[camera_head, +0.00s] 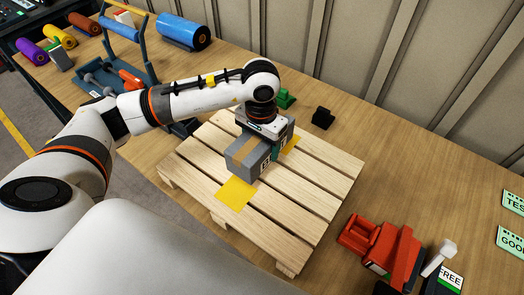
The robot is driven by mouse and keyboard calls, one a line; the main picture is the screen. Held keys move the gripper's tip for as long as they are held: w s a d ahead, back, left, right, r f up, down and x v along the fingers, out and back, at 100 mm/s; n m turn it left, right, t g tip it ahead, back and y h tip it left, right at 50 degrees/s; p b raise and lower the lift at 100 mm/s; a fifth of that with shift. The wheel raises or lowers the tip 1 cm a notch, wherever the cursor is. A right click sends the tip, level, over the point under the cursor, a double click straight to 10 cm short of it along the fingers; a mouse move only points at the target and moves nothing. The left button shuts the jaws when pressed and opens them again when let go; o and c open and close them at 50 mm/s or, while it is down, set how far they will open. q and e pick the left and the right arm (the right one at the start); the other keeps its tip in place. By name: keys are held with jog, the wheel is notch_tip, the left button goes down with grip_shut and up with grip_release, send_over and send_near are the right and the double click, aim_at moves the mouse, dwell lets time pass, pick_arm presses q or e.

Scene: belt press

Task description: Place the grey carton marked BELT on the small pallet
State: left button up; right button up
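The grey carton (249,155) has a tan tape strip on top and dark lettering, partly hidden, on its right side. It is at the small wooden pallet (318,200), over the middle slats; I cannot tell whether it touches them. My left gripper (262,130) comes down over the carton's far end from the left arm. Its fingers are largely hidden, so I cannot see whether they are open or shut. A teal and dark part shows beside the carton's far right side. My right gripper is not in view.
Yellow patches (236,193) mark the pallet slats. A red tape dispenser (380,245) stands right of the pallet. Small green (286,98) and black (323,118) objects lie behind it. A blue roll (184,32) and a blue rack (127,45) stand at the back left.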

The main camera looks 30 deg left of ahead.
pick_arm(q)
jog(key=shift+w+f, duration=0.1)
jog(key=shift+f, duration=0.65)
notch_tip(320, 180, down, 4)
jog(key=shift+a+r+p, duration=0.1)
jog(key=shift+r+p, duration=0.05)
jog(key=shift+p, duration=0.6)
jog(key=shift+f, duration=0.2)
jog(key=o, duration=1)
jog(key=shift+b, duration=0.3)
jog(key=o, duration=0.4)
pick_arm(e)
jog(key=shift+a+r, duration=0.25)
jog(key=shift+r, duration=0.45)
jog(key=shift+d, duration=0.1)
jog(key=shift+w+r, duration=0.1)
